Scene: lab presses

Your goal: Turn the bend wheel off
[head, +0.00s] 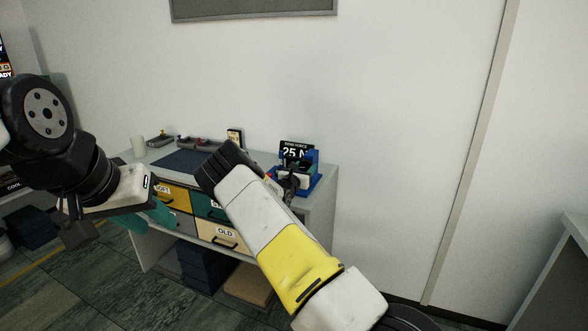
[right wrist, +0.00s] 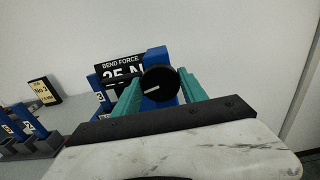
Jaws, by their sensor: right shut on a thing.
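The bend wheel (right wrist: 160,86) is a black round knob with a white mark, on the front of a blue press (right wrist: 157,56). The mark points left and slightly down in the right wrist view. My right gripper (right wrist: 160,78) has its green fingers on either side of the wheel and is shut on it. In the head view the blue press (head: 311,166) stands at the right end of the bench, and my right arm partly hides it. My left gripper (head: 152,216) is before the drawers at left; its finger gap is unclear.
A sign reading BEND FORCE 25 N (head: 297,150) stands behind the wheel. Labelled drawers are below. Floor right of the bench is clear.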

